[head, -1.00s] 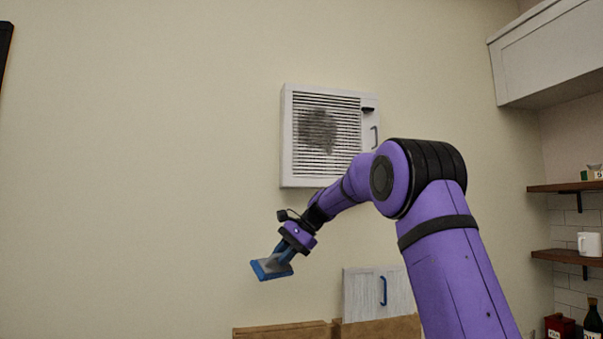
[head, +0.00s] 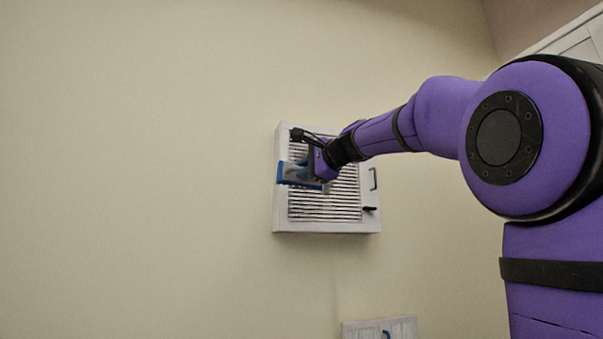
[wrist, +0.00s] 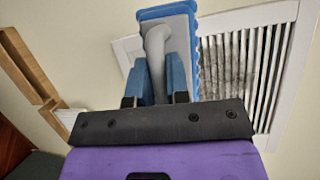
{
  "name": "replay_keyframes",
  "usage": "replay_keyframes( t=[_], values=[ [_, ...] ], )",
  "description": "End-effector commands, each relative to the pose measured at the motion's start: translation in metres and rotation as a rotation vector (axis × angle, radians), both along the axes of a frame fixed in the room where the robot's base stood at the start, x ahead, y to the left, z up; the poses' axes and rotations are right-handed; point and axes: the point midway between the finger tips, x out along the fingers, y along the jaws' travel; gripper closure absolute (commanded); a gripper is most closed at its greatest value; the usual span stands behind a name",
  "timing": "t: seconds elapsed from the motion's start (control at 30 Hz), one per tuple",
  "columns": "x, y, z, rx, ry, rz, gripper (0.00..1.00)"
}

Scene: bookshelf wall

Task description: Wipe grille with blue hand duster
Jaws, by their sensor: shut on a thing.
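The white-framed grille (head: 325,226) is on the wall in the middle of the head view. My gripper (head: 314,171) is in front of its upper part. It is shut on the grey handle of the blue hand duster (head: 293,174), which overlaps the grille's left side. In the wrist view, the duster (wrist: 196,45) covers part of the grille's frame (wrist: 272,12), and my gripper (wrist: 156,80) shows around the handle. A dark smudge (wrist: 228,80) shows on the slats there; in the head view my arm and the duster hide that area. I cannot tell whether the pad touches the slats.
The grille's side has a handle (head: 373,179) and a black latch (head: 370,209). A brown wooden edge (wrist: 32,65) shows left in the wrist view. The wall left of the grille is bare.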

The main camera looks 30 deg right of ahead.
Motion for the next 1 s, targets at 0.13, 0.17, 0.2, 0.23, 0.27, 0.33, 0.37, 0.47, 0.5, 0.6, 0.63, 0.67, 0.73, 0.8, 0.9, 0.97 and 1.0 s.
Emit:
replay_keyframes(
  t=[0.13, 0.17, 0.2, 0.23, 0.27, 0.33, 0.37, 0.47, 0.5, 0.6, 0.63, 0.67, 0.73, 0.8, 0.9, 0.97, 1.0],
  values=[
    [0.008, -0.003, 0.000, 0.000, 0.000, -0.002, 1.00],
    [0.010, -0.004, 0.000, 0.000, 0.000, -0.002, 1.00],
    [0.014, -0.005, 0.000, 0.000, 0.000, -0.002, 1.00],
    [0.017, -0.006, 0.000, 0.000, 0.000, -0.001, 1.00],
    [0.020, -0.007, 0.000, 0.000, 0.001, -0.001, 1.00],
    [0.027, -0.008, 0.000, 0.000, 0.001, -0.001, 1.00],
    [0.030, -0.009, 0.000, 0.000, 0.001, -0.001, 1.00],
    [0.038, -0.012, 0.000, 0.000, 0.001, 0.000, 1.00],
    [0.042, -0.013, 0.000, -0.001, 0.001, 0.000, 1.00],
    [0.048, -0.014, 0.000, -0.001, 0.001, 0.001, 1.00],
    [0.050, -0.014, 0.000, -0.001, 0.001, 0.001, 1.00],
    [0.051, -0.015, 0.000, -0.001, 0.001, 0.001, 1.00],
    [0.054, -0.016, 0.000, -0.001, 0.001, 0.001, 1.00],
    [0.055, -0.016, 0.000, -0.001, 0.001, 0.001, 1.00],
    [0.056, -0.016, 0.000, -0.001, 0.001, 0.001, 1.00],
    [0.056, -0.016, 0.000, -0.001, 0.001, 0.001, 1.00],
    [0.056, -0.016, 0.000, -0.001, 0.001, 0.001, 1.00]
  ],
)
